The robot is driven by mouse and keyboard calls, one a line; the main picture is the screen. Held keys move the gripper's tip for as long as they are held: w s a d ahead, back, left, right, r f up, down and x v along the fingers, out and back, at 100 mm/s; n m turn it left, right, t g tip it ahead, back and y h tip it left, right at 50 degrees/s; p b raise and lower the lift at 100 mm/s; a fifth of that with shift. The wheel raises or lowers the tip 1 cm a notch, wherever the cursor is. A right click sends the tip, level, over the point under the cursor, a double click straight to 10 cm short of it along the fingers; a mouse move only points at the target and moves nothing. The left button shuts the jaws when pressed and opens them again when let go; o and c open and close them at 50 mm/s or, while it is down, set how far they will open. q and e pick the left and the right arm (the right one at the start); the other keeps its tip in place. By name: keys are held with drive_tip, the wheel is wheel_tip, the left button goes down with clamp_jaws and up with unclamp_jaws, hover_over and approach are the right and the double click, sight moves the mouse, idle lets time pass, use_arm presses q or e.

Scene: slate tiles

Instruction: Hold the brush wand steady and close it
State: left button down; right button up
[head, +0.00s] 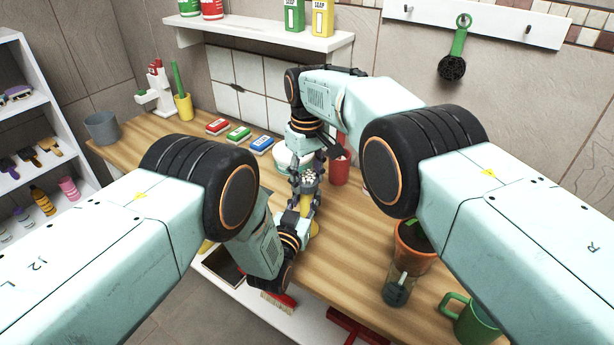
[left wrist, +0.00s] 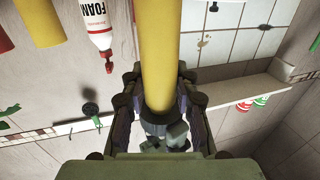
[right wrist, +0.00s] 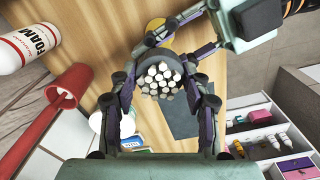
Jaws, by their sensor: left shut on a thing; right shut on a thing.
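The brush wand has a yellow handle (left wrist: 160,50) and a round grey end packed with white bristle-like tips (right wrist: 160,78). In the head view the speckled end (head: 309,177) is between my two grippers, and some yellow (head: 314,228) shows below it. My left gripper (head: 304,196) is shut on the yellow handle; its fingers flank the handle in the left wrist view. My right gripper (right wrist: 160,95) comes from above and is shut around the bristled end. The fingers hide much of the wand, so I cannot tell how its parts meet.
A plant pot (head: 412,247), a glass jar (head: 398,290) and a green mug (head: 470,318) stand at right. A foam bottle (right wrist: 28,48) is nearby.

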drive_tip(key=m, duration=0.4)
drive_tip(key=shift+m, duration=0.3)
drive_tip(key=o, duration=1.3)
drive_tip(key=shift+c, duration=0.2)
drive_tip(key=shift+r, duration=2.3)
